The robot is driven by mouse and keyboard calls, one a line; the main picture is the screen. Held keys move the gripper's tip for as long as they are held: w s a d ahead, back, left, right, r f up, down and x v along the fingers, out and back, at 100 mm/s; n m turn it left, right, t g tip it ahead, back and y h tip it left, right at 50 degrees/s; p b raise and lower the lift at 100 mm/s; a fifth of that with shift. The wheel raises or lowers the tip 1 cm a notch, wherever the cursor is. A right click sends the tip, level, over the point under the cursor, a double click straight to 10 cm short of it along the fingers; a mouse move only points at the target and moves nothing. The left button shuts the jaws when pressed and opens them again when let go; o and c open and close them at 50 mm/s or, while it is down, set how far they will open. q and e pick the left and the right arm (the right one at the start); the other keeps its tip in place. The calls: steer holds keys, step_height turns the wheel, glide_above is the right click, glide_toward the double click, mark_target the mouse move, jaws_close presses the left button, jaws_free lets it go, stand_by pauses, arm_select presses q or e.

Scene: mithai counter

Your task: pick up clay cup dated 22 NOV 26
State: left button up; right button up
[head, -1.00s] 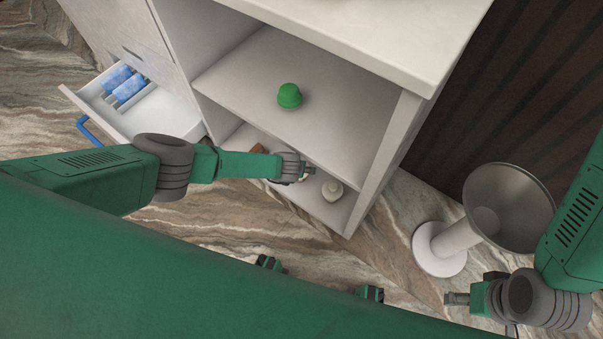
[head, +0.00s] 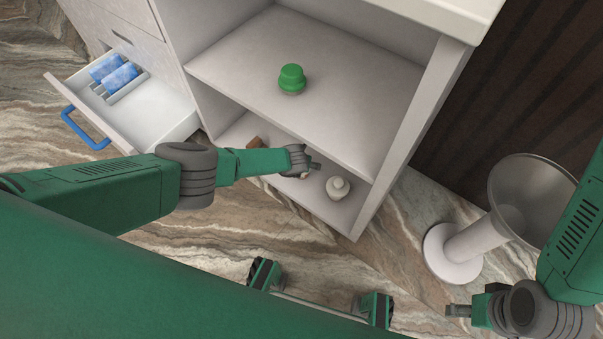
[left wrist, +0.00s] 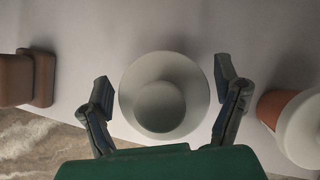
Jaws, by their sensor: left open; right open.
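A pale round cup (left wrist: 163,100), seen from above into its open mouth, stands on the lower shelf in the left wrist view. No date shows on it. My left gripper (left wrist: 163,78) is open, with one finger on each side of the cup and visible gaps to it. In the head view my left gripper (head: 308,163) reaches into the lower shelf and mostly hides this cup. My right gripper (head: 458,310) is open and empty, low at the right, away from the cabinet.
A brown object (left wrist: 22,78) and a white-topped brown item (left wrist: 295,118) flank the cup. A pale rounded pot (head: 338,188) stands right of my left gripper. A green-lidded item (head: 291,78) sits on the upper shelf (head: 235,75). An open drawer (head: 150,115) and flared metal stand (head: 455,250) are nearby.

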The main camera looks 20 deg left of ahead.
arm_select(q)
steer(key=shift+w+d+f, duration=0.15)
steer(key=c, duration=1.2)
